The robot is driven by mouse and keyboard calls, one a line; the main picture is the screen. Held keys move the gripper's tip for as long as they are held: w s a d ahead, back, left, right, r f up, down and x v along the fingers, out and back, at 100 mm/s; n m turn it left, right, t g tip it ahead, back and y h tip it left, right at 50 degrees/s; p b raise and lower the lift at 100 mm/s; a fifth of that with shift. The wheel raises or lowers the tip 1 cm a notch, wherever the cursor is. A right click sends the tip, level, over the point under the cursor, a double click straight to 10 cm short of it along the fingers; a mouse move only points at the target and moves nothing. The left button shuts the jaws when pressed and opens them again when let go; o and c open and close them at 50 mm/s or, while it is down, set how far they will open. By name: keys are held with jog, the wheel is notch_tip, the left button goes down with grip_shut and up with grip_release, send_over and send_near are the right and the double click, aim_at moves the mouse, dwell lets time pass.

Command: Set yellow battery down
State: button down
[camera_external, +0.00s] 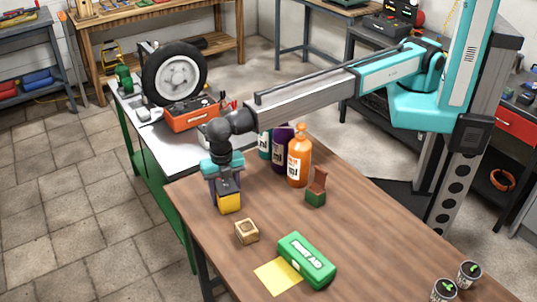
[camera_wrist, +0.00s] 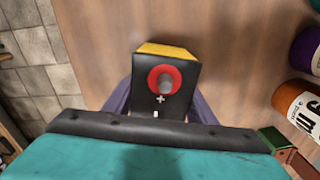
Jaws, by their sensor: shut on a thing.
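The yellow battery (camera_external: 229,203) has a dark upper part and sits in my gripper (camera_external: 226,186) near the left edge of the brown wooden table. In the wrist view the battery (camera_wrist: 166,80) shows its black end with a red ring, a grey terminal and a plus mark, with a yellow strip at its far side. My gripper's purple fingers (camera_wrist: 158,100) are shut on it from both sides. The battery is at or just above the wooden table (camera_external: 345,225); I cannot tell whether its bottom touches the wood.
A small wooden cube (camera_external: 247,231) stands close, in front and right of the battery. A green first-aid box (camera_external: 307,261) and yellow paper (camera_external: 278,276) lie nearer the camera. Orange (camera_external: 299,157) and purple (camera_external: 283,150) bottles and a green-red object (camera_external: 316,190) stand behind right. Two cans (camera_external: 457,283) are far right.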

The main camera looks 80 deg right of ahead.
aim_at(224, 182)
jog(key=c, duration=0.7)
grip_release()
jog(key=shift+r, duration=0.15)
jog(key=shift+r+b, duration=1.75)
jog(key=shift+r, duration=5.05)
jog(key=shift+d, duration=0.1)
